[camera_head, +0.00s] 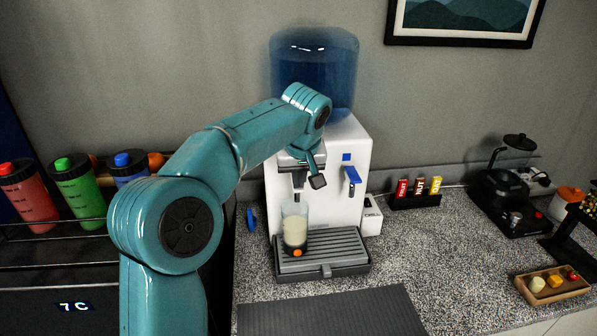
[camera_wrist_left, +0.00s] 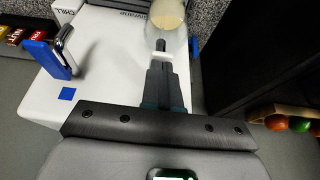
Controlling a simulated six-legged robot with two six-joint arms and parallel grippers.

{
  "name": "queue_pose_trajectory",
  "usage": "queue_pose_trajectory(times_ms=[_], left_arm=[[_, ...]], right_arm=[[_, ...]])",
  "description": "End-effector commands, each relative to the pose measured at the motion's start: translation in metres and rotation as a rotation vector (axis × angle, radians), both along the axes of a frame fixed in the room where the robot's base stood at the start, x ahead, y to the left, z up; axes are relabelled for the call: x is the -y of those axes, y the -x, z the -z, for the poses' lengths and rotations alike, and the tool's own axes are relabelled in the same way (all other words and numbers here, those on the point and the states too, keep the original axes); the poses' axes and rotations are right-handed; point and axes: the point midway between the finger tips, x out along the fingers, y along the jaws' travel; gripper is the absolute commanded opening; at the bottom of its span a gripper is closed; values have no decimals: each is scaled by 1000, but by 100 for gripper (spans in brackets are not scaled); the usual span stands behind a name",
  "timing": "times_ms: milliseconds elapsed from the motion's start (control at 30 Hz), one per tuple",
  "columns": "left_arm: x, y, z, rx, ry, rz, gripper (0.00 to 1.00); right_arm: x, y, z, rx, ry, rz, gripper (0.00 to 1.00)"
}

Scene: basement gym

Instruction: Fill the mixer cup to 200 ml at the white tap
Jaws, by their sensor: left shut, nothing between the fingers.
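The mixer cup (camera_head: 294,228) is clear and stands upright on the grey drip tray (camera_head: 325,252) of a white water dispenser (camera_head: 338,150), under its left outlet. Pale cream contents fill roughly its lower half; I cannot read its ml marks. In the left wrist view the cup (camera_wrist_left: 168,14) shows at the top. The white tap (camera_wrist_left: 162,55) is just beyond my left fingertips there; contact is unclear. In the head view my arm partly hides it. My left gripper (camera_head: 317,181) is shut and empty before the dispenser's left front. My right gripper is not in view.
A blue tap (camera_head: 352,178) is on the dispenser's right. Coloured bottles (camera_head: 78,190) stand on a rack at left. A packet stand (camera_head: 415,200), black grinder (camera_head: 505,190) and wooden tray (camera_head: 555,292) are at right. A dark mat (camera_head: 335,312) lies bare in front.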

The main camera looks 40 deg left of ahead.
Motion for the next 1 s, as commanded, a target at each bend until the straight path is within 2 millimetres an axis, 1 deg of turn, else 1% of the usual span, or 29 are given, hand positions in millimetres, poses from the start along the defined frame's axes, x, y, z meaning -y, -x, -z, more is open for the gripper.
queue_pose_trajectory(times_ms=[433,800,1000], left_arm=[[0,0,0,-1,0,0,0],[0,0,-16,0,0,0,0],[0,0,-16,0,0,0,0]], right_arm=[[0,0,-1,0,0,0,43],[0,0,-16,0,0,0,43],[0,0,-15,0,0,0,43]])
